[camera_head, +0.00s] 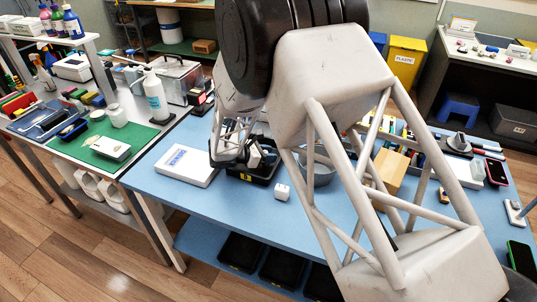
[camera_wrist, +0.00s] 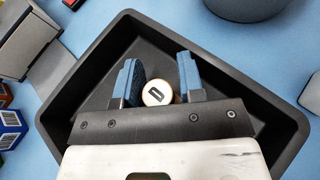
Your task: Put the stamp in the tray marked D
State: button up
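My gripper (camera_wrist: 160,80) has blue finger pads set apart around the stamp, and a narrow gap shows on the right side. The black tray (camera_wrist: 225,80) lies below and around both; I cannot tell whether the stamp touches its floor. In the head view the black tray (camera_head: 264,174) has a yellow label with a letter too small to read surely. My gripper (camera_head: 238,150) is over this tray, and the stamp is hidden there.
A white boxed item (camera_head: 186,166) lies left of the tray. A small white block (camera_head: 282,191) sits in front. A grey bowl (camera_head: 321,172) and a wooden block (camera_head: 385,174) stand to the right, partly behind my arm. The blue table's front left is clear.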

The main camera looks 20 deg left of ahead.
jog(key=shift+r, duration=0.15)
jog(key=shift+s+a+r, duration=0.1)
jog(key=v, duration=1.1)
jog(key=shift+s+a, duration=0.2)
jog(key=shift+s, duration=0.05)
jog(key=shift+d+r, duration=0.1)
dwell(0.7)
